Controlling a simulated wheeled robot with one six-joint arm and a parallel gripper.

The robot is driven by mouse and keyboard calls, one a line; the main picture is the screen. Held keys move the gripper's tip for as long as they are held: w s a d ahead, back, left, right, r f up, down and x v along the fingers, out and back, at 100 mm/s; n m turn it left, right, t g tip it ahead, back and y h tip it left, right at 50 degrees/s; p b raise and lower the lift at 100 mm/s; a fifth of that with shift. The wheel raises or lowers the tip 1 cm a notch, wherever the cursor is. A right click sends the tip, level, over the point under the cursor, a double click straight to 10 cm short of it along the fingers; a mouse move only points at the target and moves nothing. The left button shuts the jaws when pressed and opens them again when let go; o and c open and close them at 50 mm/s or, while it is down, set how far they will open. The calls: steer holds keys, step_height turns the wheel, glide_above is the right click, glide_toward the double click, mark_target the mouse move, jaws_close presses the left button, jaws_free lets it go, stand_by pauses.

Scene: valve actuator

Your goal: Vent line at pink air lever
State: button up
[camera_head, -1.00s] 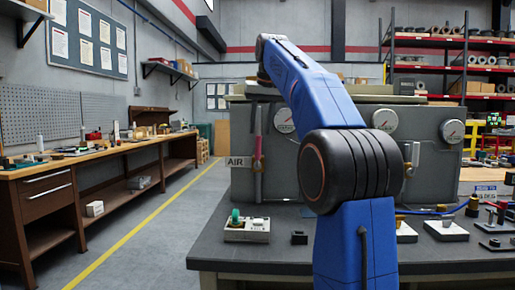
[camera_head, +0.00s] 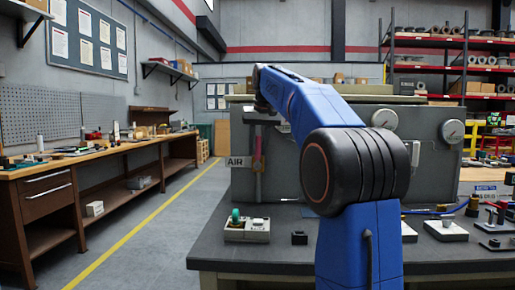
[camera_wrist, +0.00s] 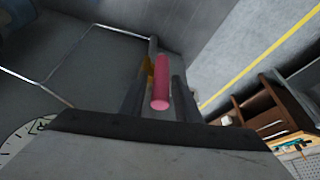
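The pink air lever (camera_head: 257,161) is on the left front of the grey cabinet (camera_head: 290,170), beside the AIR sign (camera_head: 237,162). In the wrist view the pink lever handle (camera_wrist: 161,82) points toward the camera, between the two dark fingers of my gripper (camera_wrist: 160,76). Gaps show on both sides of the handle, so the fingers look open around it, not closed on it. A small yellow part shows just left of the handle. In the head view my wrist hangs above the lever, and the fingers are hard to make out.
A dark bench top (camera_head: 285,255) runs below the cabinet, with a box with a green knob (camera_head: 246,228) and a small black block (camera_head: 299,238) on it. Gauges (camera_head: 384,119) sit on the cabinet front. My blue arm hides the cabinet's middle.

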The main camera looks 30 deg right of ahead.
jaws_close()
steer(key=shift+d, duration=0.1)
steer(key=s+d+f+m+t+y, duration=0.2)
steer(key=d+t+y, duration=0.3)
steer(key=y, duration=0.3)
steer(key=shift+s+f+t, duration=0.6)
steer(key=shift+s+t, duration=0.1)
steer(key=shift+t, duration=0.1)
steer(key=shift+f, duration=0.1)
steer(key=shift+o, duration=1.6)
jaws_free()
